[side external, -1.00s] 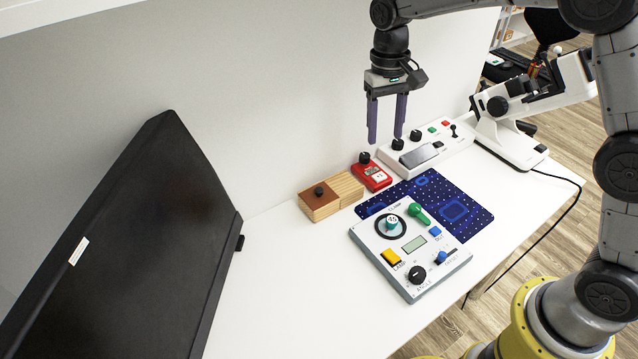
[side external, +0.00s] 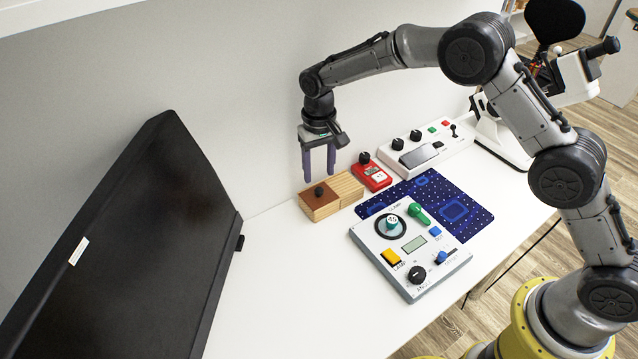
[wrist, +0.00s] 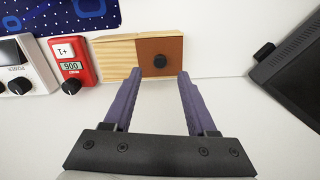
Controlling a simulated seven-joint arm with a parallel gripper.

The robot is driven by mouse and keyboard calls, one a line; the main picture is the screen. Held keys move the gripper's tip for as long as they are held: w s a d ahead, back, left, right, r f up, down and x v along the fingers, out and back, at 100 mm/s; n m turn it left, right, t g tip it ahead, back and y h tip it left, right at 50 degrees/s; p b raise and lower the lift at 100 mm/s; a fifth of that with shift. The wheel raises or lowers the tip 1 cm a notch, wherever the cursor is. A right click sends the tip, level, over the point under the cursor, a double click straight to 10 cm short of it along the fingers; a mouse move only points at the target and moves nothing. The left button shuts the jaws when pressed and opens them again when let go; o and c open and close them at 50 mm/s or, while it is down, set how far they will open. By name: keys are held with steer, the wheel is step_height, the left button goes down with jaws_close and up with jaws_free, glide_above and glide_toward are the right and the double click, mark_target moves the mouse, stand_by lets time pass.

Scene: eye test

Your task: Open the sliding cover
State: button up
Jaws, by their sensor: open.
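A small wooden box (side external: 346,188) lies on the white table, with a reddish-brown sliding cover (side external: 311,200) over its left part and a dark round knob (side external: 319,191) on the cover. In the wrist view the cover (wrist: 172,50) and its knob (wrist: 160,61) show beyond the fingertips, between them in picture width. The light wood part of the box (wrist: 113,50) is to the left there. My gripper (side external: 319,180) is open and empty, with its fingers over the back of the box in the side view. It also shows in the wrist view (wrist: 160,73). I cannot tell whether it touches the box.
A red meter (side external: 371,176) stands just right of the box, and a white panel with knobs (side external: 424,150) is behind it. A control board (side external: 432,266) and a blue mat (side external: 470,215) lie in front. A black monitor (side external: 130,250) stands left; the table between is clear.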

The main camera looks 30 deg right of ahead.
mark_target(319, 189)
steer(key=shift+f, duration=2.55)
jaws_close()
steer(key=shift+r, duration=0.1)
